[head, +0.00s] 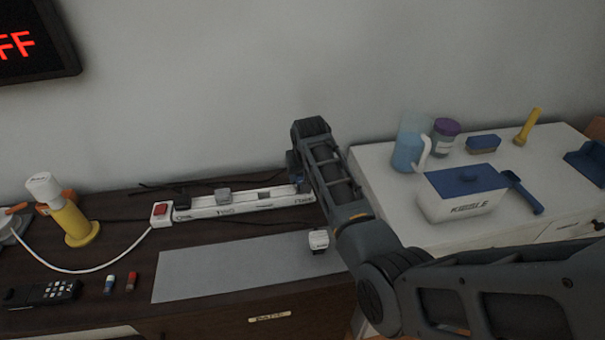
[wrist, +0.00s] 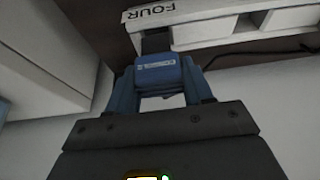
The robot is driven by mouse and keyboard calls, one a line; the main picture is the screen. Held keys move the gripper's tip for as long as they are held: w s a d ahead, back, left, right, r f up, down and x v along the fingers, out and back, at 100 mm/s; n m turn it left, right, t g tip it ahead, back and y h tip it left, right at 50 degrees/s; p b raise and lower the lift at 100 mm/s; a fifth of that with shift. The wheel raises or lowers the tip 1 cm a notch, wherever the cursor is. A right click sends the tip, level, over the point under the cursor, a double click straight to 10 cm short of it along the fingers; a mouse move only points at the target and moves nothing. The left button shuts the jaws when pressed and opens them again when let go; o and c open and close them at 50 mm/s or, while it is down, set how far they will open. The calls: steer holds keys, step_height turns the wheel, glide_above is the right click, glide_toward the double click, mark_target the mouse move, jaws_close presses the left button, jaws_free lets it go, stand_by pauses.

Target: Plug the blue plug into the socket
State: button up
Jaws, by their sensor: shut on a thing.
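A blue plug (wrist: 157,75) with a pale label sits between the blue fingers of my gripper (wrist: 160,88) in the wrist view. My gripper is shut on it. A dark part reaches from the plug's front toward the white power strip (wrist: 215,30), beside the "FOUR" label. I cannot tell whether the plug touches the strip or is inside a socket. In the head view, the power strip (head: 240,207) lies along the wall on the dark desk. My gripper (head: 295,170) is at its right end, and my arm partly hides that end.
A red switch (head: 161,212) is at the strip's left end. A white plug (head: 318,239) lies at the grey mat's (head: 230,270) right edge. A white cabinet (head: 385,190) with a bin (head: 463,203) stands right. The mat is mostly clear.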

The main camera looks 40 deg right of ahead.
steer(key=shift+f+b, duration=0.95)
steer(key=shift+f, duration=0.6)
steer(key=o, duration=1.1)
steer(key=shift+o, duration=0.2)
steer(key=shift+r, duration=0.1)
steer(key=v, duration=0.7)
steer(key=shift+r, duration=0.35)
steer(key=shift+s+a, duration=0.1)
